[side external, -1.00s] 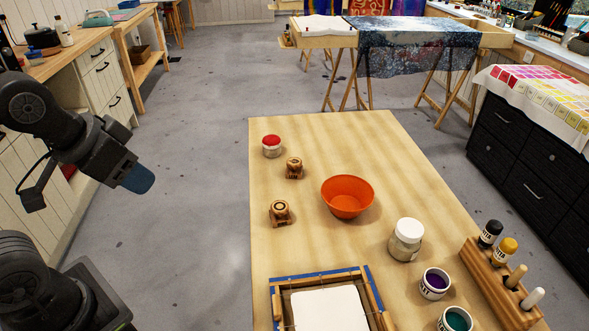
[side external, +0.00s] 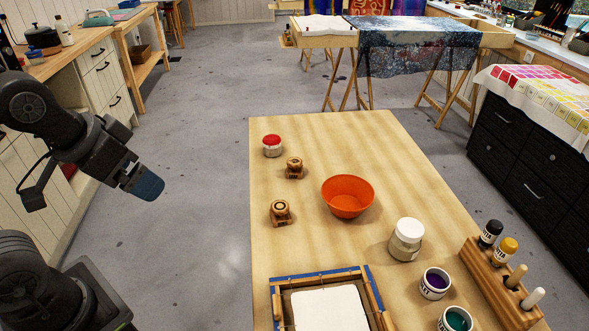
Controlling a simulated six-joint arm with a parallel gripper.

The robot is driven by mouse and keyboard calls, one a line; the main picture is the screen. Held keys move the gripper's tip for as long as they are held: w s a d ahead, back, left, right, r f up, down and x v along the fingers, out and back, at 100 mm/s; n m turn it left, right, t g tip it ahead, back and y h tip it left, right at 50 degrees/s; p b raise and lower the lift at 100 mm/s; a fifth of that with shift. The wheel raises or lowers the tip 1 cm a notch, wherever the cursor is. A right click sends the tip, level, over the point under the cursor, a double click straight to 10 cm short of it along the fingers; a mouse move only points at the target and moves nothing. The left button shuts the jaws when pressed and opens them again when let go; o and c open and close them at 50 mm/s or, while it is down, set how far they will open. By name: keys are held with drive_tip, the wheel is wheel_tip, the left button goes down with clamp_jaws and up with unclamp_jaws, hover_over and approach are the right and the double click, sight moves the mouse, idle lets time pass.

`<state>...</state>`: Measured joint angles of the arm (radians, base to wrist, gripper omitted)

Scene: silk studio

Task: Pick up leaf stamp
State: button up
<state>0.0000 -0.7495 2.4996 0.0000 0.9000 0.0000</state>
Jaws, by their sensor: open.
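Two small wooden stamps stand on the table (side external: 400,150). The far stamp (side external: 294,168) is near the red-lidded jar, and the near stamp (side external: 281,213) has a dark ring-like mark on top. I cannot tell which one is the leaf stamp, and their undersides are hidden. My gripper (side external: 146,188) has a blue end and hangs over the floor, left of the table and well apart from both stamps. It is open, with nothing visible in it.
An orange bowl (side external: 347,196) stands right of the stamps. A red-lidded jar (side external: 272,146) is behind them. A white-lidded jar (side external: 407,239), paint pots (side external: 434,284) and a wooden bottle rack (side external: 496,292) are at right. A framed screen (side external: 328,306) lies in front.

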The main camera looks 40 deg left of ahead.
drive_tip(key=w+r, duration=0.3)
drive_tip(key=w, duration=0.9)
drive_tip(key=n+g, duration=0.1)
drive_tip(key=n, duration=0.1)
hover_over(293, 163)
drive_tip(key=s+d, duration=0.2)
drive_tip(key=s, duration=0.5)
wheel_tip(293, 163, down, 14)
drive_tip(key=shift+y, duration=0.3)
drive_tip(key=x, duration=0.9)
drive_tip(key=w+x, duration=0.1)
drive_tip(key=x, duration=0.3)
drive_tip(key=shift+w+a+f, duration=0.1)
drive_tip(key=shift+a+f, duration=0.05)
drive_tip(key=shift+a, duration=0.1)
drive_tip(key=shift+w+f, duration=0.2)
drive_tip(key=shift+f, duration=0.35)
drive_tip(key=f, duration=0.2)
drive_tip(key=a+f, duration=0.1)
drive_tip(key=f, duration=0.1)
drive_tip(key=shift+w, duration=0.4)
drive_tip(key=shift+w+f, duration=0.25)
drive_tip(key=shift+f, duration=0.25)
drive_tip(key=shift+c, duration=0.3)
